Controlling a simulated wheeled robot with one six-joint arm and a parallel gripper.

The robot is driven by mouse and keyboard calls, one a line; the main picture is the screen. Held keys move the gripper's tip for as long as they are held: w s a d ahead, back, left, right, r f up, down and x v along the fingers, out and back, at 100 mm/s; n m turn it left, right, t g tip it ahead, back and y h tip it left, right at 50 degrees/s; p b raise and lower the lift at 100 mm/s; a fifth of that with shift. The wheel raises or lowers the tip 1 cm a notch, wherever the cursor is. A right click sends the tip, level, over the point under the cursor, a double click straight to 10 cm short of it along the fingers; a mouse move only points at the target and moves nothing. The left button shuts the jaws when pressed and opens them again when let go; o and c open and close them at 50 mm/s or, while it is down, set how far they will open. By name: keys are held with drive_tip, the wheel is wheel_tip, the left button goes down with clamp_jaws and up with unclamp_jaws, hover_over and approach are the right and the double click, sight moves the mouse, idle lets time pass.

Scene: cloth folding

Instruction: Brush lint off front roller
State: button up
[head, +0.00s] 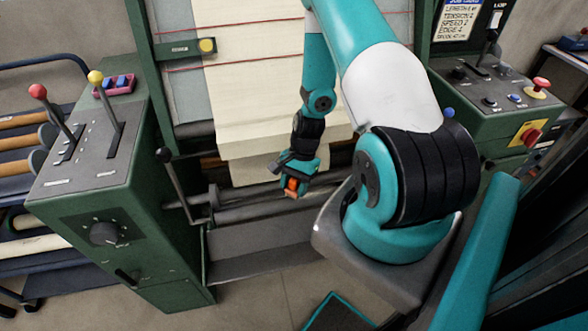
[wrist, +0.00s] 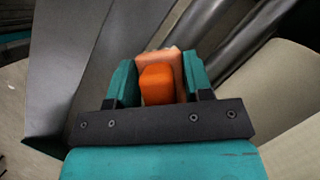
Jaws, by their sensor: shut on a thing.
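My gripper (head: 292,187) is shut on a small orange brush (head: 291,184), in front of the machine at the middle of the head view. In the wrist view the brush (wrist: 158,85) shows an orange body and a paler pinkish part behind it, between my two teal fingers (wrist: 160,82). The grey front roller (head: 245,211) runs across the machine below the hanging cream cloth (head: 268,110). My gripper is close to the roller; I cannot tell whether the brush touches it. In the wrist view grey rollers (wrist: 195,45) lie beyond the brush. No lint can be made out.
A green control cabinet (head: 120,200) with red and yellow levers stands left of the rollers. A second green panel (head: 500,100) with red buttons stands at right. A rack with rolls (head: 20,140) is at far left. Floor shows in front.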

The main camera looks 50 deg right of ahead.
sight(293, 180)
drive_tip(key=shift+r+p, duration=1.4)
drive_tip(key=shift+r, duration=0.7)
